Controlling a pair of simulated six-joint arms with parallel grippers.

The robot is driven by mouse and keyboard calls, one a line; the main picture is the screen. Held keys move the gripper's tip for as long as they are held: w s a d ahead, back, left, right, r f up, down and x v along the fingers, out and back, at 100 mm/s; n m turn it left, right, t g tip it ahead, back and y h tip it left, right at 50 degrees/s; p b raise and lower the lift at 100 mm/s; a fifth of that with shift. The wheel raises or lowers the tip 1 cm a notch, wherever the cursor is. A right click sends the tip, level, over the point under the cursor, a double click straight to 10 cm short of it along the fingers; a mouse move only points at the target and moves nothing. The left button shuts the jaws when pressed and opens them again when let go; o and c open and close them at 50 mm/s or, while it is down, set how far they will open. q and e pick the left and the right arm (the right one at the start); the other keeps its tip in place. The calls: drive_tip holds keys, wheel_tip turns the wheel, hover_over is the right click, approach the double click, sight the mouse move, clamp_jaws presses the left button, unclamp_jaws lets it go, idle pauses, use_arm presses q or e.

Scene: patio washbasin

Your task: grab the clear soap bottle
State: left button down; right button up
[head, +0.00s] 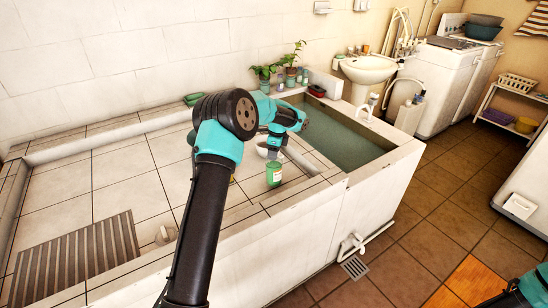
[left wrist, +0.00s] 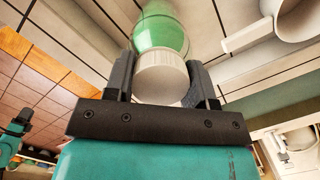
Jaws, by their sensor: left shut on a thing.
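The clear soap bottle (head: 273,174) holds green liquid and has a white cap. It is upright at the tiled counter's inner edge, near the basin; I cannot tell whether its base touches the tiles. My left gripper (head: 274,150) comes down over its top. In the left wrist view the white cap (left wrist: 163,72) sits between the two dark fingers of the left gripper (left wrist: 163,88), shut on it, with the green body (left wrist: 160,32) beyond.
A white bowl (head: 264,153) stands close behind the bottle. The water-filled basin (head: 345,138) lies to the right. Potted plants (head: 291,72) stand at the back.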

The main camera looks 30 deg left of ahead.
use_arm(q)
wheel_tip(320, 180, up, 7)
drive_tip(key=shift+r, duration=0.1)
idle(0.4)
